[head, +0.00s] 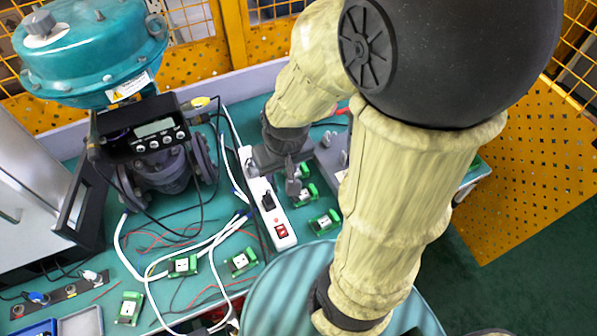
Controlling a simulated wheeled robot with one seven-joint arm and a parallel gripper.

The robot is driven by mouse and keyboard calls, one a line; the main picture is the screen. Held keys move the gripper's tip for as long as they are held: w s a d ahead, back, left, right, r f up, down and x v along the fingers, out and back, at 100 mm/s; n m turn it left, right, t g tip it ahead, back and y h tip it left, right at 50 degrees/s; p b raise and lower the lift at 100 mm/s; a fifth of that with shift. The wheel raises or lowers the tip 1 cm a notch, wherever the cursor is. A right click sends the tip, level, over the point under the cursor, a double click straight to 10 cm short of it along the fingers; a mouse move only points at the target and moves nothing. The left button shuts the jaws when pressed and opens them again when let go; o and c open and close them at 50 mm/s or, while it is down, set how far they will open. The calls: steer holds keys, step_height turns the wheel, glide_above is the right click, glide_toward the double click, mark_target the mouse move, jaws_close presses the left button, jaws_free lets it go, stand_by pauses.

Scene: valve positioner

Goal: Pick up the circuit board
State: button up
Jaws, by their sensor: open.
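Several small circuit boards with green ends and pale middles lie on the teal table. One board (325,222) is right of the power strip, and another board (304,194) is just above it, close to my gripper. Two more, a board (183,266) and a board (241,262), lie left of the strip among cables. A further board (129,308) is at the lower left. My gripper (273,178) is open, above the upper end of the power strip. No board shows between its fingers. My arm hides part of the table to the right.
A white power strip (269,212) with a black plug lies beneath my gripper. A valve with a black positioner (155,136) and teal actuator (92,55) stands at the left. White, red and black cables cross the table. Yellow guards (535,150) stand behind and right.

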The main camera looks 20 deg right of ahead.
steer(key=o, duration=0.7)
steer(key=shift+w+d+f, duration=0.1)
steer(key=shift+w+d, duration=0.1)
steer(key=shift+w, duration=0.3)
steer(key=o, duration=0.4)
steer(key=w+d+f+g, duration=0.2)
steer(key=w+d+f, duration=0.1)
steer(key=w, duration=0.4)
steer(key=shift+w+d+p, duration=0.4)
steer(key=shift+d, duration=0.15)
steer(key=w+d+f, duration=0.3)
steer(key=w+d, duration=0.2)
steer(key=w, duration=0.1)
steer(key=shift+d+f+g, duration=0.25)
steer(key=shift+f+g, duration=0.05)
steer(key=shift+f, duration=0.05)
steer(key=shift+f, duration=0.1)
step_height(320, 180, down, 12)
steer(key=shift+f+p, duration=0.1)
steer(key=shift+p, duration=0.55)
steer(key=shift+s, duration=0.1)
